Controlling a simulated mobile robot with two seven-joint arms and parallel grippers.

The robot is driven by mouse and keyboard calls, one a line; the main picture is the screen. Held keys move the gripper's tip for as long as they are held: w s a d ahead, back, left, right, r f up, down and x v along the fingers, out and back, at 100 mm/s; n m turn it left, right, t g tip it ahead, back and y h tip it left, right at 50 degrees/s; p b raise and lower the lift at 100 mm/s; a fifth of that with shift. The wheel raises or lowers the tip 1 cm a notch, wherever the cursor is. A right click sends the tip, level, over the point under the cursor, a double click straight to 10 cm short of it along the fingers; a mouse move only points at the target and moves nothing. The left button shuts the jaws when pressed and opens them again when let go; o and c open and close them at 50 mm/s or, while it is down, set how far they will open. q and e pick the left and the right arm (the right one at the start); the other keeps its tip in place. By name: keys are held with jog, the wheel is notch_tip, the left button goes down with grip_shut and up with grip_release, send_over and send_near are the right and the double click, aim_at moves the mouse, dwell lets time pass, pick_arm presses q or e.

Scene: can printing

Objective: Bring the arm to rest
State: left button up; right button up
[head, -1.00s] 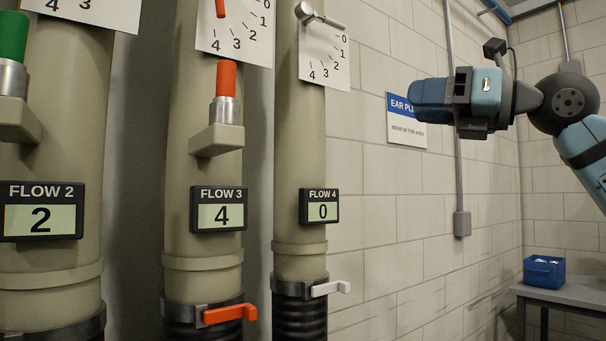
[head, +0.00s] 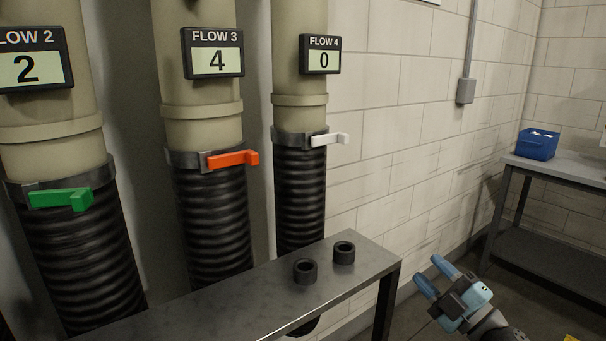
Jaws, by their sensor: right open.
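My right gripper (head: 432,275) is low at the right in the head view, past the right end of the metal bench. Its two blue fingers are apart with nothing between them, and they point up and to the left. It touches nothing that I can see. Only the gripper and the wrist end of my right arm show; the rest is out of view. My left gripper is not in view.
A metal bench (head: 232,309) with two black rings (head: 305,271) (head: 344,252) stands left of the gripper. Behind it are pipes with green (head: 62,199), orange (head: 234,159) and white (head: 330,139) levers. A blue bin (head: 537,144) sits on a side table (head: 566,170).

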jog(key=s+d+f+m+g+h, duration=0.15)
jog(key=s+f+m+h, duration=0.35)
jog(key=f, duration=0.5)
jog(key=s+d+f+m+g+h, duration=0.1)
jog(key=s+d+f+m+h, duration=0.15)
jog(key=s+f, duration=0.6)
jog(key=s+f+m+g+h, duration=0.2)
jog(key=s+f+m+g, duration=0.35)
jog(key=s+f, duration=0.8)
jog(key=w+a+r+m+t, duration=0.15)
jog(key=a+m, duration=0.25)
jog(key=a, duration=0.6)
pick_arm(q)
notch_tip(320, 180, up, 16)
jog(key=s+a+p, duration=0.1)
jog(key=p, duration=2.3)
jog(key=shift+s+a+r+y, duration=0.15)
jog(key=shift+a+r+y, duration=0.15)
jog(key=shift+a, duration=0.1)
pick_arm(e)
notch_tip(320, 180, up, 16)
jog(key=s+d, duration=0.1)
jog(key=shift+d+r+g, duration=0.2)
jog(key=shift+d+g, duration=0.15)
jog(key=shift+d, duration=0.05)
